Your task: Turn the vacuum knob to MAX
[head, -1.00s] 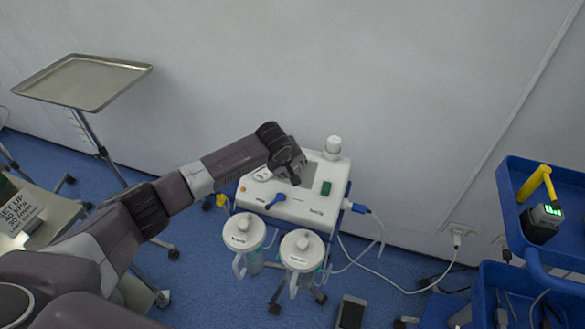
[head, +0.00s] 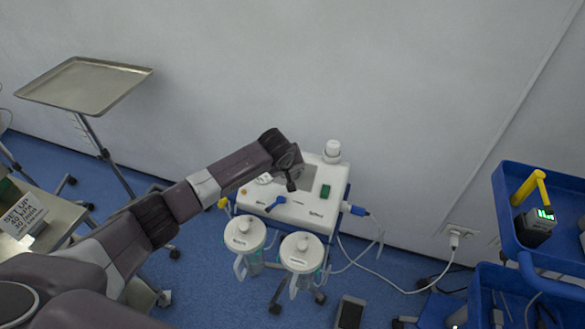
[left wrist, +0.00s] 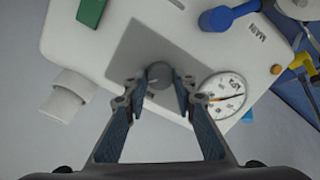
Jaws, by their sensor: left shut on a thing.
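The white suction unit (head: 300,212) stands by the wall on a wheeled stand. My left gripper (head: 291,180) reaches down onto its top from the left and hides the knob in the head view. In the left wrist view the round grey vacuum knob (left wrist: 159,74) sits on a grey panel (left wrist: 135,57). The fingertips of my left gripper (left wrist: 159,88) are closed on either side of it. A round white gauge (left wrist: 226,88) with an orange needle is right beside the knob. Knob markings are not readable. My right gripper is out of view.
The unit top also carries a green switch (head: 325,191), a blue lever (head: 276,203) and a white cap (head: 332,148). Two lidded canisters (head: 245,234) hang in front. A blue cart (head: 507,215) is at right, a metal tray (head: 84,84) at left.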

